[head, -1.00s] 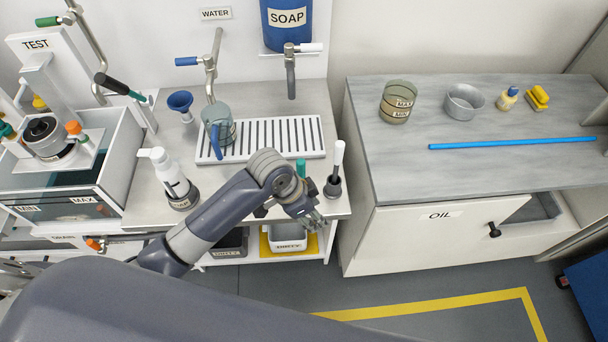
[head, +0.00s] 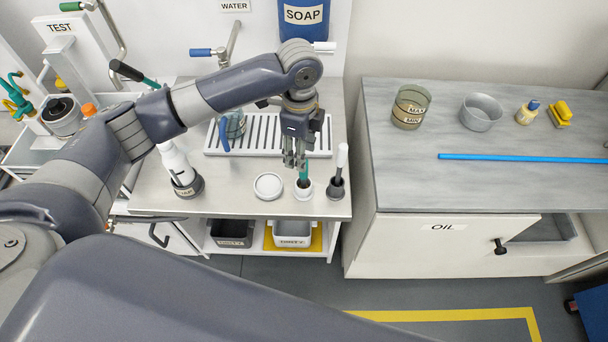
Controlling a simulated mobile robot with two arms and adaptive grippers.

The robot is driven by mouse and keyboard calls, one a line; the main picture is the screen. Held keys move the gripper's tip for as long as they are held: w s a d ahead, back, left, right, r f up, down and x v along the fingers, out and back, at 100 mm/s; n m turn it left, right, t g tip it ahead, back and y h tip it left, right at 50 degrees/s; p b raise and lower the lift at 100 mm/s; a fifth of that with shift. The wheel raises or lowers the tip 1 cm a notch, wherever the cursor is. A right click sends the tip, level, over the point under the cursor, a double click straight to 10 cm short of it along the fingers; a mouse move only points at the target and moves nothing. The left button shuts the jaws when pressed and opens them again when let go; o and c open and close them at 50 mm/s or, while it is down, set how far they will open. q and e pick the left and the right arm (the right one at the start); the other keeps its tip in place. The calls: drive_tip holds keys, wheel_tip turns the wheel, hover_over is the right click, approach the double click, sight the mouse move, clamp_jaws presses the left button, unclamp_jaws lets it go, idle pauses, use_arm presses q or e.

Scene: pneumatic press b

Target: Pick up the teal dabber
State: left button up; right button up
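The teal dabber (head: 304,173) stands upright in a small white holder (head: 303,189) at the front right of the light worktop. My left gripper (head: 293,164) points down just beside and above the dabber's top, slightly to its left in the picture. Its fingers look a little apart, with nothing seen between them. The fingers and the dabber's top nearly overlap in this view, so I cannot tell whether they touch. My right gripper is not in view.
A dark holder with a white-handled tool (head: 339,172) stands close right of the dabber. A round white dish (head: 268,186) lies to its left. The drain rack (head: 262,136) is behind, partly under my arm.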

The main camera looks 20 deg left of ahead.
sight(304, 177)
use_arm(q)
wheel_tip(304, 177, down, 3)
drive_tip(key=f, duration=0.1)
drive_tip(key=f+p, duration=0.1)
drive_tip(key=f, duration=0.1)
drive_tip(key=f+p, duration=0.1)
drive_tip(key=f, duration=0.1)
drive_tip(key=shift+w+d, duration=0.3)
drive_tip(key=shift+w, duration=0.1)
drive_tip(key=shift+f, duration=0.15)
clamp_jaws()
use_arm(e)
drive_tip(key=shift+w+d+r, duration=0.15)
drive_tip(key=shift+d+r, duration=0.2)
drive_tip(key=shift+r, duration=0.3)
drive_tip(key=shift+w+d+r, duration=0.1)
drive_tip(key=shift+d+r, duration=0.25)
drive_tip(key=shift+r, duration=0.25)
